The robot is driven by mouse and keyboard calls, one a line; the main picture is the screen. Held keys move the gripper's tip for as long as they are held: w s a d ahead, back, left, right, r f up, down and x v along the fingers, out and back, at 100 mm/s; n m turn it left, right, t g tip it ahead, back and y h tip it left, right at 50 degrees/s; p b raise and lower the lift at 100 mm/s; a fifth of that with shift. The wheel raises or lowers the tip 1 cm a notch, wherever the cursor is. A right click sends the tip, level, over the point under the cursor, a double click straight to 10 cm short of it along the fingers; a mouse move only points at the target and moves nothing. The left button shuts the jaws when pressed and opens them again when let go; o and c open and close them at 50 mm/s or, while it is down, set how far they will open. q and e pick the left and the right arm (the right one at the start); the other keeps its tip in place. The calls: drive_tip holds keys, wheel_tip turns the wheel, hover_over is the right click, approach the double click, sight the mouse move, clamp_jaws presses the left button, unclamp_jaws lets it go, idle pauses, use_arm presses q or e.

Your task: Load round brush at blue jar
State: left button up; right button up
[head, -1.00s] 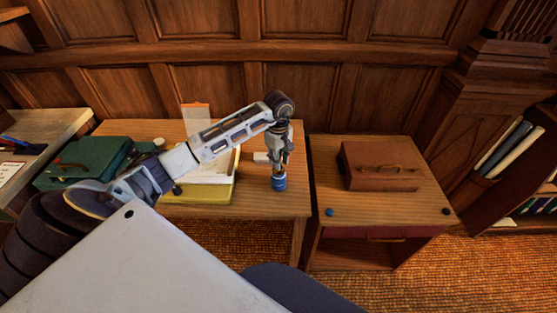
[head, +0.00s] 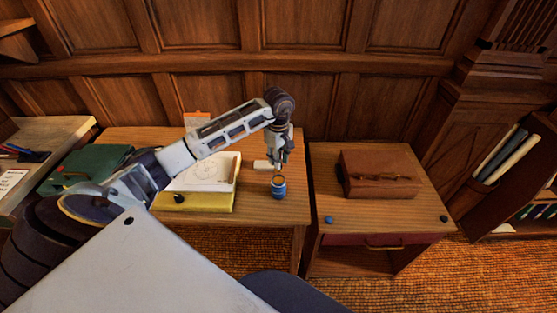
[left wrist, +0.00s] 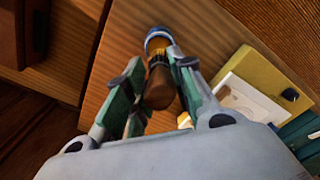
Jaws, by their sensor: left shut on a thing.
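The blue jar (head: 278,189) stands upright near the right front edge of the middle table. It also shows at the top of the left wrist view (left wrist: 157,36). My left gripper (head: 280,162) points down just behind and above the jar. In the left wrist view its fingers (left wrist: 157,92) are shut on a round brush (left wrist: 159,84) with a thick brown handle, whose far end points at the jar. Whether the brush tip is in the jar mouth or just above it, I cannot tell. My right gripper is out of view.
A green case (head: 85,168) stands farther left. Across a gap, a brown case (head: 380,174) sits on the right cabinet.

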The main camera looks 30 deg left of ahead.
use_arm(q)
drive_tip(key=shift+r, duration=0.5)
drive_tip(key=shift+m, duration=0.4)
idle(0.4)
drive_tip(key=shift+w+d+m, duration=0.15)
drive_tip(key=shift+w+m, duration=0.05)
drive_tip(key=shift+m, duration=0.8)
drive_tip(key=shift+w+d+m, duration=0.15)
drive_tip(key=shift+m, duration=0.45)
drive_tip(key=shift+w+d+m, duration=0.1)
drive_tip(key=shift+m, duration=0.5)
drive_tip(key=s+d+f+m, duration=0.3)
drive_tip(key=d+m, duration=0.2)
drive_tip(key=s+d+f+m, duration=0.3)
drive_tip(key=d+m, duration=0.2)
drive_tip(key=d, duration=0.1)
drive_tip(key=shift+d+f, duration=0.25)
drive_tip(key=shift+d, duration=0.05)
